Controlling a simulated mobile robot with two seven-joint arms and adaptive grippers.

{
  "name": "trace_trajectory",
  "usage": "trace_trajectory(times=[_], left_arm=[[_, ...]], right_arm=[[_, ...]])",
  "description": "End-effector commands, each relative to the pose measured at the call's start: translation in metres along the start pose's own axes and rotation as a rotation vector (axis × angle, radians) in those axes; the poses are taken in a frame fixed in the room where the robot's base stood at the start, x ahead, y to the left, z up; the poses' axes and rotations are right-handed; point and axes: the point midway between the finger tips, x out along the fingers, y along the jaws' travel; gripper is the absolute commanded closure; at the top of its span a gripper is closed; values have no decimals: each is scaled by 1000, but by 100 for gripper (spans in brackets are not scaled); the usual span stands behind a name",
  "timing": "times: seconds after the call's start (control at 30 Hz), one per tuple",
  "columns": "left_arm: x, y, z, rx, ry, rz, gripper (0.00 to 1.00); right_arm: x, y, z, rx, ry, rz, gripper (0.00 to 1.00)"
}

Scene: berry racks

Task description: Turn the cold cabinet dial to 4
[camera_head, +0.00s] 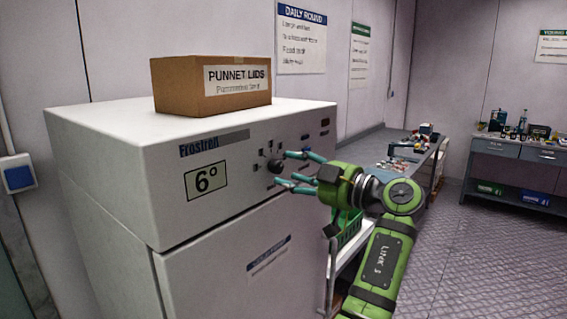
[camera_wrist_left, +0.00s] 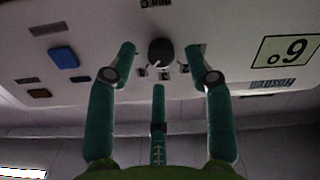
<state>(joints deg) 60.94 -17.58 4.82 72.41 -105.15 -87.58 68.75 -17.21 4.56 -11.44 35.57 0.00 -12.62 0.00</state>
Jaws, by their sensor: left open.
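The white cold cabinet (camera_head: 110,165) stands at the left in the head view. Its display (camera_head: 206,181) reads 6°. The round dark dial (camera_head: 274,166) is on its upper front panel, with small marks around it. My left gripper (camera_head: 286,170) is open in front of the panel, its teal fingers pointing at the dial. In the left wrist view, the dial (camera_wrist_left: 160,52) lies beyond and between the spread fingertips of the left gripper (camera_wrist_left: 158,75). I cannot tell whether any finger touches it. The display also shows in that view (camera_wrist_left: 287,50), upside down. My right gripper is not in view.
A cardboard box (camera_head: 211,84) labelled punnet lids sits on top of the cabinet. A grey bench (camera_head: 372,150) with small items runs along the wall behind my arm. Another bench (camera_head: 520,152) stands at the far right. The floor (camera_head: 470,245) at the right is clear.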

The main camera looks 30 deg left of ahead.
Motion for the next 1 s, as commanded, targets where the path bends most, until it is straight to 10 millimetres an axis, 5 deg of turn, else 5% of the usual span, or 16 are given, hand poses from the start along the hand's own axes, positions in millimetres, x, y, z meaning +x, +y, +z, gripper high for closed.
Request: trace_trajectory(times=[0.2,0.53,0.67,0.7,1.0], left_arm=[[26,0,-2,4,1,-2,48],[30,0,0,3,0,1,48],[30,0,0,3,0,0,96],[30,0,1,3,0,0,100],[30,-2,5,-6,-3,-1,100]], right_arm=[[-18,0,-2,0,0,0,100],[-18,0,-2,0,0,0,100],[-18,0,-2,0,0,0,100],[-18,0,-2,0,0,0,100],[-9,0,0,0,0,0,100]])
